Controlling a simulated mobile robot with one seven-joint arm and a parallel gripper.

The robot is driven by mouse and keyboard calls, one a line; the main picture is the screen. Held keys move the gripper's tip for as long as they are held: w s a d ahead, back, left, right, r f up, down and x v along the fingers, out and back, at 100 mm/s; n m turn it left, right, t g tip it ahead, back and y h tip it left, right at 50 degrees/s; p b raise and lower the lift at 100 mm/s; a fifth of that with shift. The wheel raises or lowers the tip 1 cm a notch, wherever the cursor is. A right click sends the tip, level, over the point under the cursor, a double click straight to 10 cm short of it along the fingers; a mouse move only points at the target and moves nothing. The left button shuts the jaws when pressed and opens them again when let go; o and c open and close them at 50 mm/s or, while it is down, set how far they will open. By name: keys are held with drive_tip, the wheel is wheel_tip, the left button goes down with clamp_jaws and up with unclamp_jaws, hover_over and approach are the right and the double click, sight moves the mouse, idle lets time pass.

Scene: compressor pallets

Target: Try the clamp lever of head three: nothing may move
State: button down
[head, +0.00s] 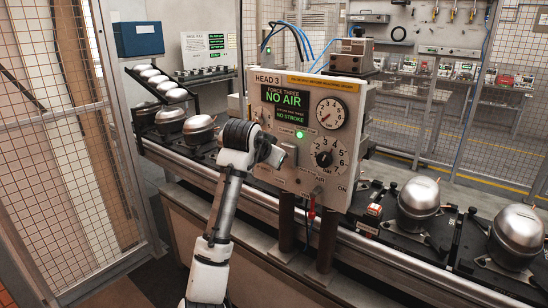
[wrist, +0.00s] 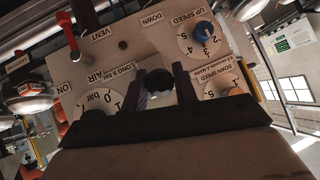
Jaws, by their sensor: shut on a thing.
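The head three unit (head: 310,88) is a pale panel in the middle of the head view. Its screen (head: 284,104) reads "FORCE THREE NO AIR" and "NO STROKE". My gripper (head: 277,153) is at the panel's lower left face. In the wrist view, where the panel (wrist: 110,48) appears upside down, my gripper (wrist: 160,80) is shut on a dark round-ended part (wrist: 158,82) between its fingers. I cannot tell for certain that this is the clamp lever. Its shaft and mounting are hidden. A red handle (head: 312,207) hangs below the panel and is apart from my gripper.
A green lamp (head: 299,134) is lit. A gauge (head: 330,113) and a dial (head: 324,157) sit on the panel's right. Silver compressors (head: 418,198) stand on the conveyor (head: 352,241) at both sides. A mesh fence (head: 75,130) closes the left side.

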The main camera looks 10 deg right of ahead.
drive_tip(key=shift+w+d+r+g+y, duration=0.15)
drive_tip(key=shift+d+r+g+y, duration=0.1)
drive_tip(key=shift+r+g+y, duration=0.4)
drive_tip(key=c, duration=1.1)
unclamp_jaws()
drive_tip(key=shift+c, duration=0.2)
drive_tip(key=shift+r, duration=0.1)
drive_tip(key=b+v, duration=0.3)
drive_tip(key=v, duration=1)
drive_tip(key=shift+r+b, duration=0.3)
drive_tip(key=shift+b, duration=0.1)
